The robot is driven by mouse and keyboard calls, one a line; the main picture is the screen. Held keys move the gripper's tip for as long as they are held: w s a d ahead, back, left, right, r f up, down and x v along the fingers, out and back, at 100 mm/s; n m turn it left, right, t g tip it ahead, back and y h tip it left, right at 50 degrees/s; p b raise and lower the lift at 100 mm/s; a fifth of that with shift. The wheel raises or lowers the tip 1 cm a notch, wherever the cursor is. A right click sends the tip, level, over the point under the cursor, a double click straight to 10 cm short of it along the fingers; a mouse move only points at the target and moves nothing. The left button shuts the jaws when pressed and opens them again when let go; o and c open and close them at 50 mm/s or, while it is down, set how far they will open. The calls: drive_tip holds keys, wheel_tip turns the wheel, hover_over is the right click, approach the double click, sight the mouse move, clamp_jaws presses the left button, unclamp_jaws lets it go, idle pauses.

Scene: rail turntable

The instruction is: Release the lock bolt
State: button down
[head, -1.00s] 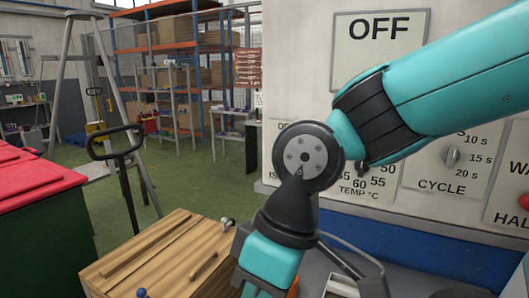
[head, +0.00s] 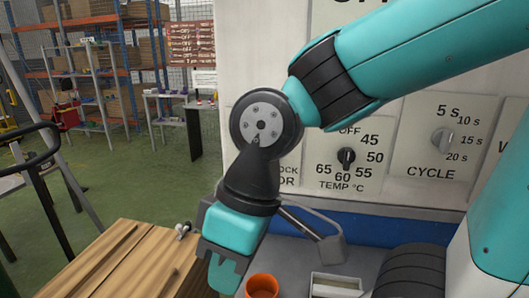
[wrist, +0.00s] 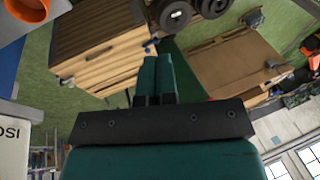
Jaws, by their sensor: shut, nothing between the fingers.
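I cannot identify the lock bolt for certain. A small metal fitting with a rounded knob (head: 183,230) sits at the back edge of a slatted wooden top (head: 110,262), left of my arm. In the wrist view a small blue knob (wrist: 148,47) shows at the corner of the wooden box (wrist: 98,45), close to my fingertips in the picture; the distance is unclear. My gripper (wrist: 156,62) is shut and empty, its two teal fingers together.
A white machine panel has a temperature knob (head: 346,155) and a cycle knob (head: 442,139); part of its lettering is hidden by my arm. An orange cup (head: 262,287) and a pale tray (head: 336,285) stand below it. Green floor (head: 150,185) is open at the left.

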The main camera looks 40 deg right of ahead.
drive_tip(key=w+d+r+m+h+p, duration=0.4)
drive_tip(key=w+d+m+p, duration=0.3)
drive_tip(key=w+d, duration=0.3)
drive_tip(key=w+d+r+m+t+h+p, duration=0.1)
drive_tip(key=w+d+r+m+h+p, duration=0.4)
drive_tip(key=w+d+p, duration=0.3)
drive_tip(key=shift+w+d+r+m+p, duration=0.3)
drive_tip(key=shift+w+d+r+m, duration=0.15)
drive_tip(key=shift+w+d+m, duration=0.65)
drive_tip(key=shift+w+a, duration=0.15)
drive_tip(key=shift+a, duration=0.1)
drive_tip(key=p+x, duration=0.2)
drive_tip(key=x, duration=0.8)
drive_tip(key=shift+w+p, duration=0.2)
drive_tip(key=shift+p, duration=0.1)
drive_tip(key=shift+s+a+n, duration=0.1)
drive_tip(key=shift+a+n, duration=0.05)
drive_tip(key=shift+n, duration=0.15)
